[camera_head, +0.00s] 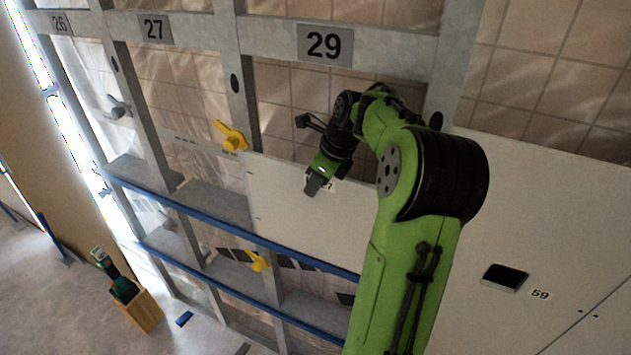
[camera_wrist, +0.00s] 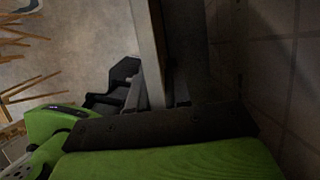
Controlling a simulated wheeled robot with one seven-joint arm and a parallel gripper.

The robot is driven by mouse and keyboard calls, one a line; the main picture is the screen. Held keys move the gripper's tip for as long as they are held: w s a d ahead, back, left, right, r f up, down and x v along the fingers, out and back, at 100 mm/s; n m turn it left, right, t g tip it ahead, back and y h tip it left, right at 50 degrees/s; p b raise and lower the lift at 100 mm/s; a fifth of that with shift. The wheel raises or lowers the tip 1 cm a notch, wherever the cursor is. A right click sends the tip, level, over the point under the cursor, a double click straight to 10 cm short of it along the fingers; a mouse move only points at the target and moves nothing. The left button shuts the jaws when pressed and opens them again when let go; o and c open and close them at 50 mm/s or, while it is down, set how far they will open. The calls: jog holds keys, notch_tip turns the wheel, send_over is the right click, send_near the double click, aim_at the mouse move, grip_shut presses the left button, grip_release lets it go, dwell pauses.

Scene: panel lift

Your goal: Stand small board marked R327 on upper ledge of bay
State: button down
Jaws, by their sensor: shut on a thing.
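In the wrist view the board (camera_wrist: 148,45) runs edge-on between the fingers. The board's lower edge is close to the blue-edged upper ledge (camera_head: 215,221); I cannot tell whether it rests on it. My arm hides the board's right part.
A yellow clamp (camera_head: 232,137) is just left of the board's top corner; another yellow clamp (camera_head: 257,261) is below the upper ledge. A lower blue ledge (camera_head: 230,289) runs beneath. A large panel marked 59 (camera_head: 560,245) covers the right. A wooden box (camera_head: 141,311) with a green tool stands on the floor.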

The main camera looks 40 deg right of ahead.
jog(key=shift+f, duration=0.4)
jog(key=shift+f, duration=0.35)
jog(key=shift+w+d, duration=0.1)
dwell(0.7)
dwell(0.7)
jog(key=shift+d, duration=0.1)
dwell(0.5)
dwell(0.5)
jog(key=c, duration=1)
grip_release()
jog(key=shift+f, duration=0.1)
jog(key=shift+r, duration=1.5)
